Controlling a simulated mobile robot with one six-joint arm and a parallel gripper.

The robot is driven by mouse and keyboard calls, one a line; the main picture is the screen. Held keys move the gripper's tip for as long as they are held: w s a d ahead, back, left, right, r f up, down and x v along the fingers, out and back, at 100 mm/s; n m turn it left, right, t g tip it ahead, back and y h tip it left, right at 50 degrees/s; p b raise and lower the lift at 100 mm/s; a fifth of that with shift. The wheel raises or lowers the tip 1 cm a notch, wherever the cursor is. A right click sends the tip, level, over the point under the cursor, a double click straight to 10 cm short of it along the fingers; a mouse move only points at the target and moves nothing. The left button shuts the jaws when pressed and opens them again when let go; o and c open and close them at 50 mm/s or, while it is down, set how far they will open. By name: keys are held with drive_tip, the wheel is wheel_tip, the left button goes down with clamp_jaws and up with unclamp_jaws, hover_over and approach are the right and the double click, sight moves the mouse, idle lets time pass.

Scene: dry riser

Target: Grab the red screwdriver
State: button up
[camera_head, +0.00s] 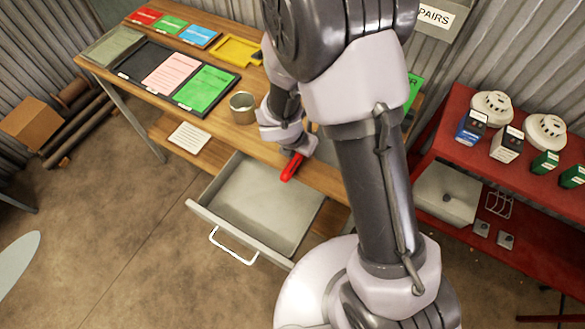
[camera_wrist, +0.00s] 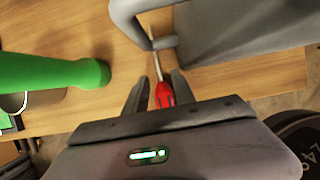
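The red screwdriver (camera_wrist: 165,94) lies on the wooden workbench in the wrist view, its handle towards me and its thin metal shaft pointing away. My gripper (camera_wrist: 160,76) is open, with one finger on each side of the handle. A gap shows on the left of the handle; the right finger is very close, and I cannot tell if it touches. In the head view, a red handle (camera_head: 291,167) shows at the bench's front edge, just below my gripper (camera_head: 297,150). My arm hides part of the bench there.
A grey object (camera_wrist: 240,30) stands beside the screwdriver's shaft, and a green rounded object (camera_wrist: 50,72) lies to the left. An open drawer (camera_head: 205,212) sticks out below the bench. A metal can (camera_head: 242,107) stands left of my gripper. A red shelf (camera_head: 470,155) is at right.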

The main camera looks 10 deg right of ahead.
drive_tip(key=shift+x, duration=0.9)
drive_tip(key=shift+s+r, duration=0.1)
drive_tip(key=shift+r, duration=0.1)
clamp_jaws()
